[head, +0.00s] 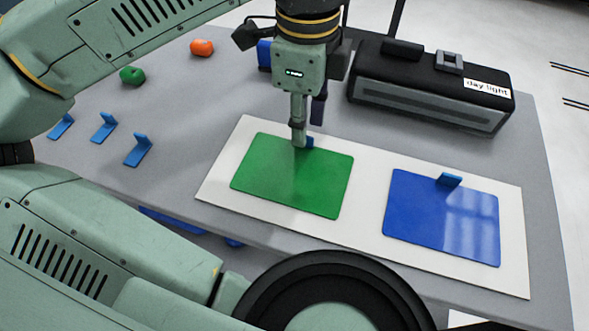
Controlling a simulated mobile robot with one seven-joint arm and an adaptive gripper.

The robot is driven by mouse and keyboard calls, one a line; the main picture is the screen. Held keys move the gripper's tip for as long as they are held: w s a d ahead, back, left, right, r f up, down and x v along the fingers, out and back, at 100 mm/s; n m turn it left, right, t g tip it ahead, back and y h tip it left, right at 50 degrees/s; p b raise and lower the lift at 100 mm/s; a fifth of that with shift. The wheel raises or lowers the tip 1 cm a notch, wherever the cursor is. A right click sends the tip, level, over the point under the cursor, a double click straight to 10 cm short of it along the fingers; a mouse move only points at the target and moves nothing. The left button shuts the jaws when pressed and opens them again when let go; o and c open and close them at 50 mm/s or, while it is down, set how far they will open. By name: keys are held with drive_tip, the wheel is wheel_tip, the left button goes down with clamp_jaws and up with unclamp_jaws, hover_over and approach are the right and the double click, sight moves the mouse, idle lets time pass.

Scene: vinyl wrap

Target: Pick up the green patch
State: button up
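The green patch (292,178) lies flat on the left part of a white sheet (370,235) on the grey table. A small blue tab (310,142) shows at its far edge, partly hidden by my gripper. My gripper (307,134) points down at that far edge, right by the tab. One finger is in front and the other is behind it. From this angle I cannot tell whether the fingers are closed on the tab or only around it.
A blue patch (440,222) with an upright blue tab (449,180) lies on the sheet's right part. A black box labelled "day light" (430,95) stands behind. Several blue brackets (138,150) stand at left, with green (132,75) and orange (202,47) objects farther back.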

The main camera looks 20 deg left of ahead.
sight(294, 167)
wheel_tip(294, 167, down, 3)
drive_tip(key=shift+w+f+b, duration=0.1)
drive_tip(key=shift+f+b, duration=0.05)
drive_tip(key=shift+b, duration=0.4)
clamp_jaws()
